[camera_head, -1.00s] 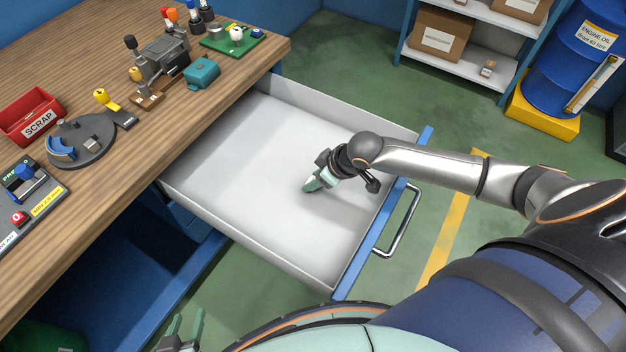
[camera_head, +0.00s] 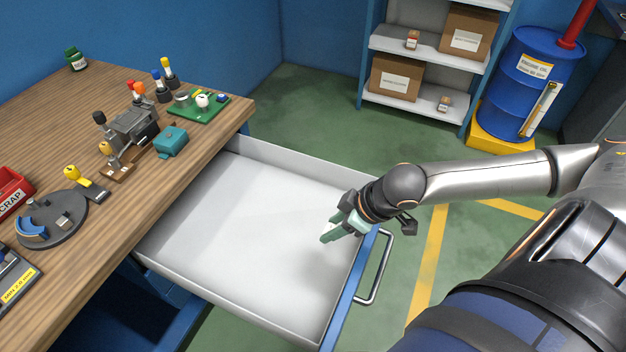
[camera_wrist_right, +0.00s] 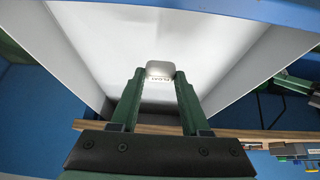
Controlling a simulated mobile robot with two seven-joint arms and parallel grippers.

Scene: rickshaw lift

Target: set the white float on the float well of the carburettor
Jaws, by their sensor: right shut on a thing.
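My right gripper (camera_head: 331,234) is over the right part of the open drawer, near its front wall. In the head view the fingers mostly hide the float. A grey metal body with levers (camera_head: 132,125), which looks like the carburettor, stands on a wooden base on the bench. I cannot make out its float well from here. My left gripper is not in view.
The white drawer (camera_head: 210,215) is pulled out and looks empty. On the bench are a teal box (camera_head: 171,141), a green board (camera_head: 200,107), a round grey plate (camera_head: 50,225) and a red scrap bin (camera_head: 12,190). Shelves and a blue drum (camera_head: 530,80) stand behind.

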